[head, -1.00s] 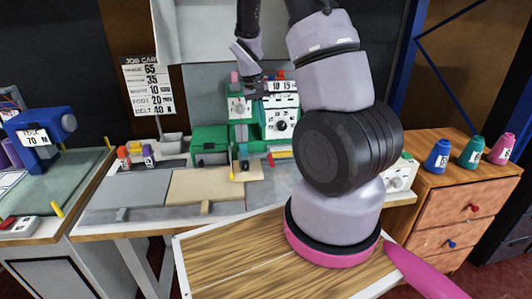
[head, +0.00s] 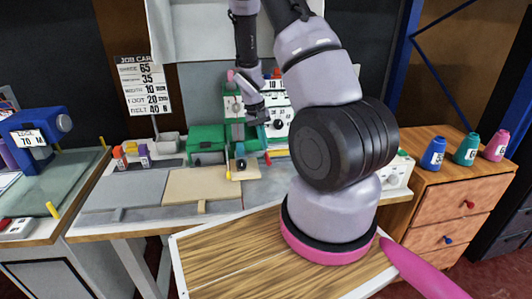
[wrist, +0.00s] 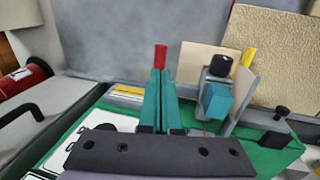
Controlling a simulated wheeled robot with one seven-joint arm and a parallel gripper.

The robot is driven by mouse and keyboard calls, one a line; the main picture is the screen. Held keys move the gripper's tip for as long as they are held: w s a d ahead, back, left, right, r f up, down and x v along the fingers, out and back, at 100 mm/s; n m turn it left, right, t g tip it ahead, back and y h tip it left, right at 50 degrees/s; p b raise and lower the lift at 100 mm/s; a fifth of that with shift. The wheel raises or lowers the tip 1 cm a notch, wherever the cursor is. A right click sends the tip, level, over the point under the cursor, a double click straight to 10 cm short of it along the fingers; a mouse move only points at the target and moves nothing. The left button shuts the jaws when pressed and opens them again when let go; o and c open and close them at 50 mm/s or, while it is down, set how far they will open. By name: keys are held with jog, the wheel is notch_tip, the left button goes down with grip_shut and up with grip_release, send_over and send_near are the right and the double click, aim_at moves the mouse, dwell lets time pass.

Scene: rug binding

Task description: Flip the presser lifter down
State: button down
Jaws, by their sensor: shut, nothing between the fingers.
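The green binding machine (head: 206,143) stands at the back of the bench. A red-tipped part, likely the presser lifter, shows at its front right (head: 268,158). In the wrist view its red tip (wrist: 160,54) stands upright just beyond my fingertips; its lower part is hidden by them. My gripper (head: 261,146) has teal fingers, shut and empty, pointing down beside the machine's head. In the wrist view my gripper (wrist: 160,76) appears close to the red part; contact cannot be told. A teal block with a black knob (wrist: 218,92) stands right of the fingers.
A tan plate (head: 205,185) and grey mats lie in front of the machine. A yellow post (wrist: 248,56) stands right of the black knob. A red spool (wrist: 30,75) is at the wrist view's left. Thread cones (head: 467,149) stand on the drawer cabinet at right.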

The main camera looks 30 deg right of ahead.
aim_at(266, 159)
jog(key=shift+s+d+f, duration=0.1)
jog(key=shift+d+f, duration=0.15)
jog(key=shift+f, duration=0.9)
jog(key=shift+s+d+f, duration=0.1)
jog(key=shift+d+f, duration=0.1)
jog(key=shift+f, duration=0.95)
notch_tip(266, 159, down, 3)
jog(key=shift+r, duration=0.15)
jog(key=shift+s+a, duration=0.1)
notch_tip(266, 159, up, 14)
jog(key=w+a, duration=0.1)
jog(key=a, duration=0.1)
jog(key=shift+a, duration=0.25)
